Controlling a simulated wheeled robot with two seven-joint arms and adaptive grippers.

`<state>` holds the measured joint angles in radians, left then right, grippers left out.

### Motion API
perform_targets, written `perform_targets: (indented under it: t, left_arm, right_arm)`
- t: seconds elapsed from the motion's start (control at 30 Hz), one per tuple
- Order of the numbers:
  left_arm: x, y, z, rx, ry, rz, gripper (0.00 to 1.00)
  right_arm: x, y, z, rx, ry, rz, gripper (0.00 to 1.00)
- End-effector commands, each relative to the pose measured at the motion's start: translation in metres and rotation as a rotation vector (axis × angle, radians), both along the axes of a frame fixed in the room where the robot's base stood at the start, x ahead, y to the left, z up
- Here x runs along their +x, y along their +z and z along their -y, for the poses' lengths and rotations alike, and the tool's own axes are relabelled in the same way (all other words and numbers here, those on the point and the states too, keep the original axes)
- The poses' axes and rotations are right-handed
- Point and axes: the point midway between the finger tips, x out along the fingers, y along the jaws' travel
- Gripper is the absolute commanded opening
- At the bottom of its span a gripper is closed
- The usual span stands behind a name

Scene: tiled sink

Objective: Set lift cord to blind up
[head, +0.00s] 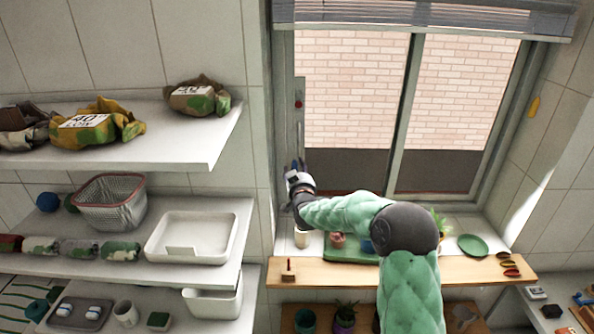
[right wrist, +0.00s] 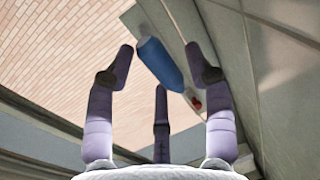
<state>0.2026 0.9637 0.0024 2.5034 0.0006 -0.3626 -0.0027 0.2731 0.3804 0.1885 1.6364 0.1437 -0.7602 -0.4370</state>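The window blind (head: 430,14) is gathered in a narrow band at the top of the window. A pale narrow plate with a red mark (head: 299,105) is on the left window frame; a similar red mark (right wrist: 195,102) shows in the right wrist view. A blue rounded piece (right wrist: 158,62), perhaps the lift cord's handle, lies between my right gripper's spread fingers. My right gripper (head: 297,168) is beside the left window frame, below the plate. In the right wrist view the right gripper (right wrist: 163,68) is open, with no clear contact. The cord itself cannot be made out. My left gripper is out of view.
A wooden ledge (head: 345,274) runs below the window, with a brush (head: 288,271) on it. A green plate (head: 472,245) stands on the sill. Left shelves hold a basket (head: 110,203), a white tray (head: 191,238) and bags (head: 98,124).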

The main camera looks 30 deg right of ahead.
Motion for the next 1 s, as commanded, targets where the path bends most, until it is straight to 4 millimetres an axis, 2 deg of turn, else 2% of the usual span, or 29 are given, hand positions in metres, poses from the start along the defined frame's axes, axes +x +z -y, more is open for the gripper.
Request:
perform_targets:
  t: [0.3, 0.47, 1.0]
  left_arm:
    - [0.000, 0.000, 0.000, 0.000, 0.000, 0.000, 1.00]
    - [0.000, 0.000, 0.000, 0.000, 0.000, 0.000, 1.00]
    - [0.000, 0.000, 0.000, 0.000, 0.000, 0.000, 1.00]
  right_arm:
    - [-0.001, 0.005, 0.001, -0.005, -0.002, 0.008, 0.57]
    - [-0.010, 0.006, -0.003, -0.005, -0.001, 0.008, 0.57]
    - [-0.090, 0.004, -0.036, -0.005, -0.001, 0.006, 0.57]
